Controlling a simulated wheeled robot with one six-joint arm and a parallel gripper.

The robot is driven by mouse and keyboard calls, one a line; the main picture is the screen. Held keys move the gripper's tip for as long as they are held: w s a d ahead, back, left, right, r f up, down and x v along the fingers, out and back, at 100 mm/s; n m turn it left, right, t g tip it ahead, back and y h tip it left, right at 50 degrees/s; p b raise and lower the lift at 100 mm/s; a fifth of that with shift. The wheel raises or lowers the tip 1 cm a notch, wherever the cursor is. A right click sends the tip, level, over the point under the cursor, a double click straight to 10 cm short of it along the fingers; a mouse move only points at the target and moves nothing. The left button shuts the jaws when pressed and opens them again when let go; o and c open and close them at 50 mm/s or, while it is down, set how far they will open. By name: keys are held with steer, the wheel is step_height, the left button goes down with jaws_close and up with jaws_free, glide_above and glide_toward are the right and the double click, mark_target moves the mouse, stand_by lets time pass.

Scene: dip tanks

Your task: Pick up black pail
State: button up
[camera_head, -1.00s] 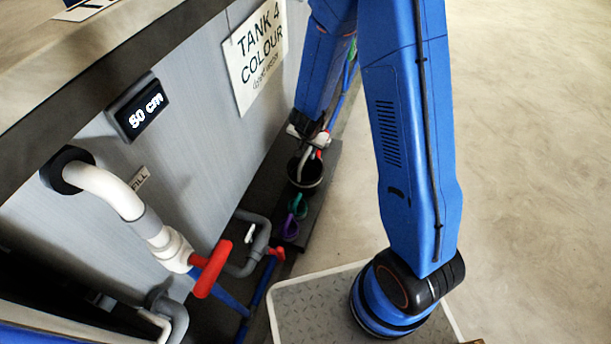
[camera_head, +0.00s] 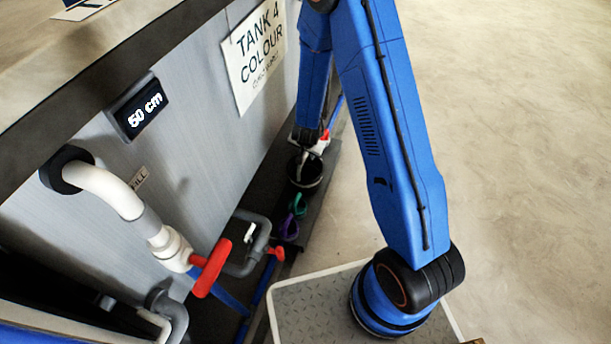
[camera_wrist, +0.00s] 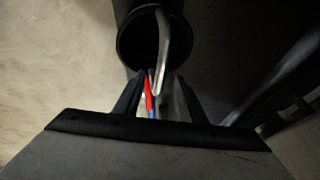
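The black pail (camera_head: 306,170) stands upright on the dark strip at the foot of the tank, with its mouth facing up. In the wrist view the pail (camera_wrist: 150,40) is just beyond the fingertips. A pale bent bar (camera_wrist: 162,45) crosses its mouth toward the space between my fingers; I cannot tell whether it is a handle or a spout. My gripper (camera_wrist: 160,82) is open, with a gap between its fingers. In the head view my gripper (camera_head: 304,154) is at the pail's far rim, partly hidden; contact cannot be told.
A red-handled white valve (camera_head: 321,144) is close beside my gripper. Green and purple items (camera_head: 294,215) lie just in front of the pail. Pipes with a red lever (camera_head: 211,268) stick out from the tank wall (camera_head: 195,150). The floor on the right (camera_head: 510,170) is clear.

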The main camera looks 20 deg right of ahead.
mark_target(306, 154)
steer(key=shift+x, duration=2.35)
steer(key=shift+a+f, duration=0.1)
steer(key=shift+f, duration=0.1)
steer(key=shift+c, duration=0.2)
steer(key=shift+w, duration=0.1)
jaws_close()
